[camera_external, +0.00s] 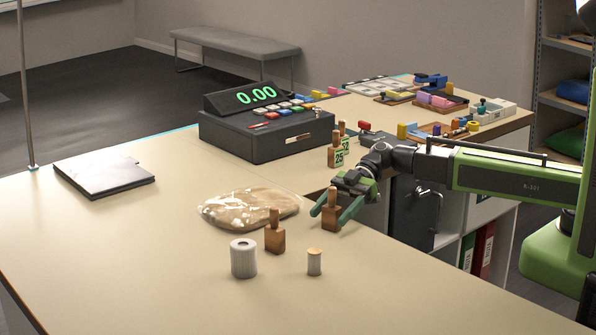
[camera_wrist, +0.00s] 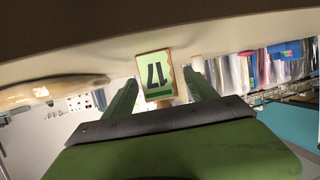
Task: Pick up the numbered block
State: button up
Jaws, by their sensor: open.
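A brown wooden block with a peg handle (camera_external: 331,217) stands on the counter near its inner edge. My gripper (camera_external: 328,219) is around it, with one green finger on each side. In the wrist view the block's green label (camera_wrist: 154,74) shows a number that looks like 17, turned over. It lies between the tips of my open gripper (camera_wrist: 160,80), with a visible gap at the right finger; contact at the left finger is unclear. Two more handled blocks with green number labels stand behind, one reading 25 (camera_external: 338,159). Another handled wooden block (camera_external: 275,238) stands to the left, its label not visible.
A grey ribbed cylinder (camera_external: 244,259) and a small wood-topped cylinder (camera_external: 314,263) stand in front. A clear-wrapped brown package (camera_external: 249,208) lies to the left. A cash register (camera_external: 262,135) stands behind. A grey folder (camera_external: 104,174) lies far left. The front left counter is clear.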

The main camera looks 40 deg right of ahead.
aim_at(332, 206)
jog(key=shift+a, duration=0.1)
grip_shut()
jog(key=shift+r+p, duration=0.5)
jog(key=shift+p, duration=0.1)
notch_tip(332, 206, up, 4)
jog(key=p, duration=0.3)
jog(key=shift+f+p, duration=0.1)
jog(key=shift+p, duration=0.3)
jog(key=r+p+v, duration=0.1)
jog(key=p+v, duration=0.5)
jog(key=v, duration=0.7)
jog(key=shift+a+r, duration=0.25)
jog(key=shift+r, duration=0.15)
